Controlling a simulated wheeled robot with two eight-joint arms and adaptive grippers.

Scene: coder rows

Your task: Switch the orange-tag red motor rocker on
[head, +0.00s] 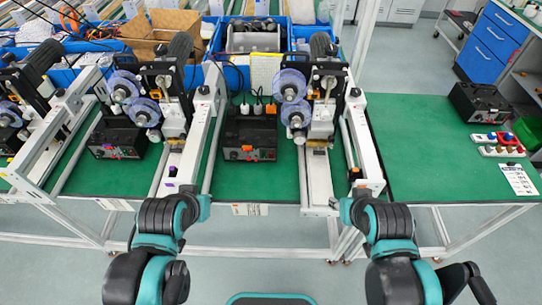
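Black control boxes stand on the green benches by the coder machines. The centre box (262,138) has a small red-orange spot, perhaps a rocker (247,148), low on its front. The left box (118,140) has a similar small reddish spot (107,147). My two arms reach in from the bottom, with bent links in front of the bench edge. Neither gripper can be made out, and no arm part touches a box.
Coder machines with blue-rimmed reels (290,85) stand along the bench on white rails (205,125). Blue crates (236,77) and a cardboard box (160,35) are behind. The right bench (415,160) is mostly bare, with another black box (480,103) and coloured knobs (497,143).

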